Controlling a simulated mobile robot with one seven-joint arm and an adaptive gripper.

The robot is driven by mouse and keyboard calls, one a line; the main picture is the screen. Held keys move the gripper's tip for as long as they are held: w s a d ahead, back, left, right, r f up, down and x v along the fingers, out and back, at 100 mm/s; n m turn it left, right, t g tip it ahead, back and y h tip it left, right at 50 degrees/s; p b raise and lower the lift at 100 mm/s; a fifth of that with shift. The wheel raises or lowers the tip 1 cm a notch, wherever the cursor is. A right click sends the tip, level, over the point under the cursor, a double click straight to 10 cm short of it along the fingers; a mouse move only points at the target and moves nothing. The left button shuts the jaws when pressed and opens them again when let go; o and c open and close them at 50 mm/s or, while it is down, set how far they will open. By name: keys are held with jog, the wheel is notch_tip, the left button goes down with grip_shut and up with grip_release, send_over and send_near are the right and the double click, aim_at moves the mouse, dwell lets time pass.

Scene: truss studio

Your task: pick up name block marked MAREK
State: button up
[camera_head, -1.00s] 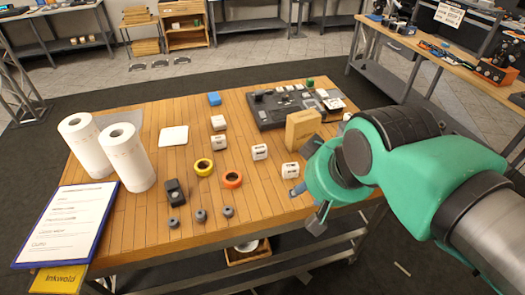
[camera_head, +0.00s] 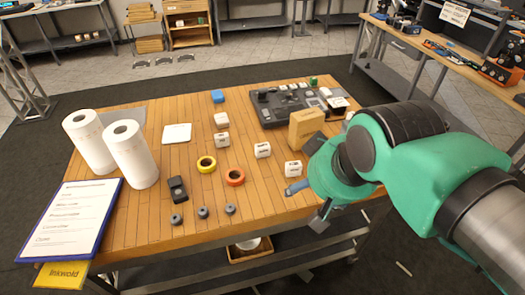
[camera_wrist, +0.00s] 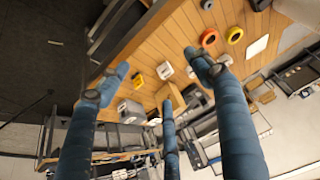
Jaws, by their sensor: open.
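Several white name blocks with dark markings stand on the wooden table: one at the back (camera_head: 221,120), one just in front of it (camera_head: 222,139), one in the middle (camera_head: 262,150) and one nearest my gripper (camera_head: 293,169). The markings are too small to read, so I cannot tell which says MAREK. My gripper (camera_wrist: 160,80) has its blue fingers spread wide and empty in the wrist view. In the head view it hangs by the table's front right edge, beside the nearest block, partly hidden by my green wrist. A white block (camera_wrist: 164,70) shows between the fingers in the wrist view.
A tan box (camera_head: 306,129) and a dark tray (camera_head: 272,108) stand behind my gripper. Yellow (camera_head: 206,164) and orange (camera_head: 235,177) tape rings lie left of the blocks. Paper rolls (camera_head: 130,153) stand at left.

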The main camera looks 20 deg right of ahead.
jog(key=w+r+g+p, duration=0.2)
jog(key=w+r+p, duration=0.35)
jog(key=w, duration=0.55)
jog(key=g+p, duration=0.5)
jog(key=p, duration=0.3)
send_over(262, 145)
jog(key=s, duration=0.4)
notch_tip(262, 145, down, 4)
jog(key=r, duration=0.1)
jog(key=w+f+g+p, duration=0.3)
jog(key=w+f+p, duration=0.2)
jog(key=w+f, duration=0.4)
notch_tip(262, 145, down, 3)
jog(key=shift+f, duration=0.15)
jog(key=shift+f, duration=0.1)
jog(key=shift+x, duration=4.2)
jog(key=shift+s+b, duration=0.15)
jog(key=shift+b, duration=0.15)
